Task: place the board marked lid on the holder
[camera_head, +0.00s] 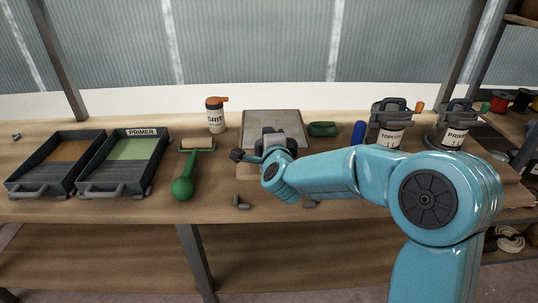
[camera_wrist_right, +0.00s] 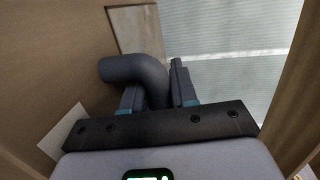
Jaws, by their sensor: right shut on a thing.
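My right gripper (camera_head: 272,148) is at the middle of the bench, in front of a flat grey-topped panel (camera_head: 285,121). In the right wrist view its fingers (camera_wrist_right: 158,88) are shut on a thick, bent, dark grey handle (camera_wrist_right: 130,70). The handle stands against a brown board-like surface (camera_wrist_right: 65,65), which carries a blank-looking pale patch (camera_wrist_right: 62,132). A tan edge (camera_head: 247,172) shows below the gripper in the head view. I can read no lid marking, and I cannot tell which thing is the holder; the gripper and arm hide part of this area. My left gripper is not in view.
Two dark trays (camera_head: 88,184), one marked PRIMER, stand at the left. Labelled tins (camera_head: 388,138) stand at the right. The front-left bench edge is mostly clear.

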